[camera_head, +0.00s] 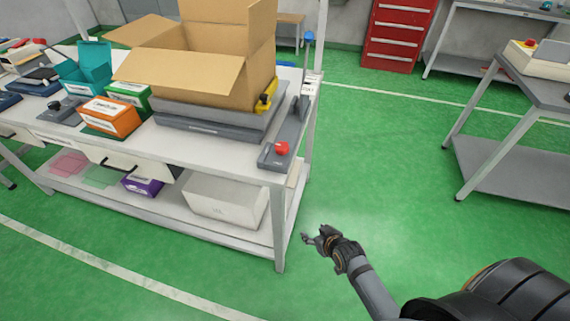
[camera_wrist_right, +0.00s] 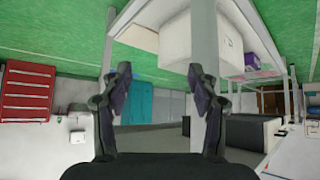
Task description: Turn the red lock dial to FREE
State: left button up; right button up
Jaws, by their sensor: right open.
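The red lock dial (camera_head: 282,148) sits on the near end of a long grey fixture (camera_head: 276,159) at the right edge of the white workbench. A lever with a blue knob (camera_head: 309,36) stands at the far end of that fixture. The dial's markings are too small to read. My right gripper (camera_head: 306,239) is open and empty, in the air beside the bench's near right leg, below and to the right of the dial. The right wrist view shows its two fingers (camera_wrist_right: 160,80) apart with nothing between them; the dial is not in that view. My left gripper is not in view.
An open cardboard box (camera_head: 200,85) stands on a grey scale-like base (camera_head: 215,125) left of the fixture. Orange (camera_head: 108,116), green and teal boxes stand farther left. A white box (camera_head: 225,200) lies on the lower shelf. Green floor right of the bench is clear.

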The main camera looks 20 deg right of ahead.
jog(key=w+a+r+n+t+y+b, duration=0.1)
jog(key=a+r+b, duration=0.1)
jog(key=r, duration=0.4)
jog(key=w+a+r+t+b, duration=0.1)
jog(key=r+t+b, duration=0.1)
jog(key=r, duration=0.4)
jog(key=t+y+p, duration=0.1)
jog(key=t+y, duration=0.1)
jog(key=t, duration=0.4)
send_near(285, 150)
jog(key=w, duration=0.5)
jog(key=w+a, duration=0.1)
jog(key=w, duration=0.2)
jog(key=w+a, duration=0.1)
jog(key=w, duration=0.2)
jog(key=shift+w+a+r, duration=0.1)
jog(key=shift+w+r, duration=0.1)
jog(key=shift+w, duration=0.15)
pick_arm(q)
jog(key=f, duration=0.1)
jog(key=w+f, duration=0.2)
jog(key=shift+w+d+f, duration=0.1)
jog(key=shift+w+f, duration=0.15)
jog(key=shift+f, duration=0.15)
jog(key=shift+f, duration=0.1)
pick_arm(e)
jog(key=c, duration=1.2)
